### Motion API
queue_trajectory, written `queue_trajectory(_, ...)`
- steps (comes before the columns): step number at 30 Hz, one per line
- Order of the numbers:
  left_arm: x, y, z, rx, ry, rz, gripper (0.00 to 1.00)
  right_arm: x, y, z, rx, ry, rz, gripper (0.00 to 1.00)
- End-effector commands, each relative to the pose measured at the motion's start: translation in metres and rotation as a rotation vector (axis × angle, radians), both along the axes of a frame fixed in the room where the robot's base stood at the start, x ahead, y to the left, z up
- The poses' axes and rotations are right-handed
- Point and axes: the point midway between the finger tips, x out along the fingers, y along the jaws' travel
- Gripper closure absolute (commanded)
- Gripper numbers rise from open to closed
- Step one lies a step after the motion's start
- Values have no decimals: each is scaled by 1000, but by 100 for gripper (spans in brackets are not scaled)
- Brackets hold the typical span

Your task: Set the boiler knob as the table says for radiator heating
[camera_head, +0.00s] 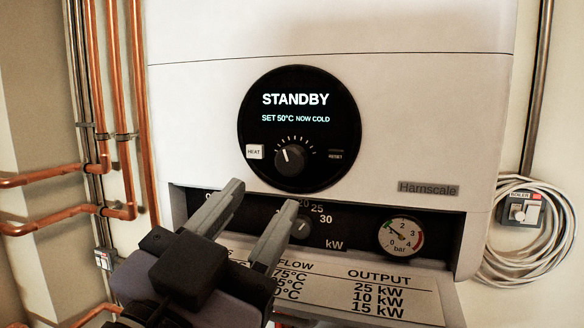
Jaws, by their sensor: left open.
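The white boiler (400,110) fills the view. Its black round display (340,125) reads STANDBY, SET 50°C NOW COLD, with a dark knob (290,160) below the text. My left gripper (262,205) is open and empty, in front of the recess, one fingertip close to the kW knob.
A pressure gauge (401,236) in bar sits right of the kW knob. A HEAT button (255,152) and a RESET button (336,154) flank the upper knob. Copper pipes (120,100) run at left. A coiled cable (560,235) hangs around a boiler switch (523,211) at right.

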Motion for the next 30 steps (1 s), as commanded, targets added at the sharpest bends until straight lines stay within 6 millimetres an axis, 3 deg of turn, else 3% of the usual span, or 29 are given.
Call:
queue_trajectory(15,52,-24,25,2,-2,2,55,-3,0,21,1,6,1,57)
queue_trajectory(27,59,-27,26,1,0,0,55,-3,1,22,1,6,1,57)
queue_trajectory(28,59,-27,26,1,0,0,58,-3,1,22,1,6,1,57)
queue_trajectory(30,59,-27,26,1,0,0,81,-3,1,22,1,6,1,57)
